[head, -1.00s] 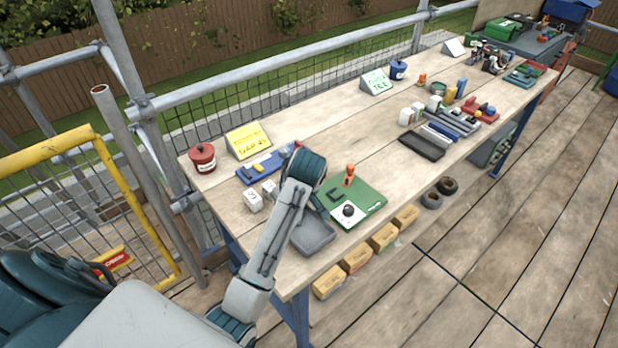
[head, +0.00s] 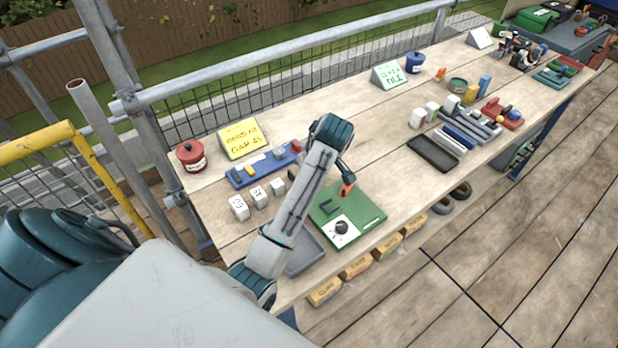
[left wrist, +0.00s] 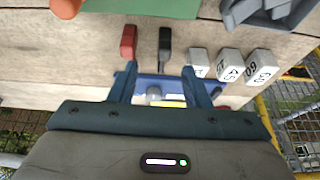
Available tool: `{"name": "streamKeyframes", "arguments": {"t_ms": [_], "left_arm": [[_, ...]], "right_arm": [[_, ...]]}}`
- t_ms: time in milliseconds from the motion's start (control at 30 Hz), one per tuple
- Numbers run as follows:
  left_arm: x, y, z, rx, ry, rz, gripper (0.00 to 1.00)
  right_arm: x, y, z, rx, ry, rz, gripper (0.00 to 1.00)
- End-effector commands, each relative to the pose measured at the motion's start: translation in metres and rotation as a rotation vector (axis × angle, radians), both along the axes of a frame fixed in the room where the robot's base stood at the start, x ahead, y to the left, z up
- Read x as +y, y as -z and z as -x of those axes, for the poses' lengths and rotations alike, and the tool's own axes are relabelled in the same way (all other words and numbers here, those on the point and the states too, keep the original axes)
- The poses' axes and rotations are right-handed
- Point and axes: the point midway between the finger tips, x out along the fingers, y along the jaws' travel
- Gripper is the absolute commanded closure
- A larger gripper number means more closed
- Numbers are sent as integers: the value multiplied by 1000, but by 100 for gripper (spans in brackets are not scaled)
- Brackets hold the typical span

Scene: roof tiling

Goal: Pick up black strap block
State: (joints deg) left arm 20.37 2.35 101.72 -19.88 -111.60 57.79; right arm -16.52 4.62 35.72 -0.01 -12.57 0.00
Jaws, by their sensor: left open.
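The black strap block (left wrist: 165,45) lies on the wooden table in the left wrist view, beside a red block (left wrist: 128,42) and numbered white blocks (left wrist: 232,66). In the head view a small dark block (head: 291,174), partly hidden by my arm, sits by the white blocks (head: 259,197). My left gripper (left wrist: 159,70) is open and empty. In the wrist view the black block shows just past its fingertips, between their lines; the height gap is unclear. In the head view my arm hides most of the gripper. My right gripper is not in view.
A blue tray (head: 238,180) with small blocks lies behind the white blocks. A green board (head: 365,214) with an orange-handled piece (head: 347,189) and a grey tray (head: 303,262) are near the front edge. A yellow sign (head: 243,140) and red pot (head: 191,157) stand at the back.

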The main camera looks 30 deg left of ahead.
Motion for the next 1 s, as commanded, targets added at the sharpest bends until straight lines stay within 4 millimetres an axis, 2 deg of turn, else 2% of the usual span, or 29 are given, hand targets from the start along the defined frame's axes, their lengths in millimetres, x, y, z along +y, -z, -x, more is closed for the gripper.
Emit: {"name": "streamKeyframes", "arguments": {"t_ms": [200,367,600,733,1000], "left_arm": [[13,31,-4,6,-1,-1,56],[17,42,-6,4,0,1,56],[33,67,-11,7,0,-1,56],[38,84,-13,3,0,0,56],[39,89,-14,2,1,0,56]], "right_arm": [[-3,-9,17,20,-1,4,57],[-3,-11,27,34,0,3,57],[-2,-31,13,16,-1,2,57],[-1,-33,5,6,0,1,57],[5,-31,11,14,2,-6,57]]}}
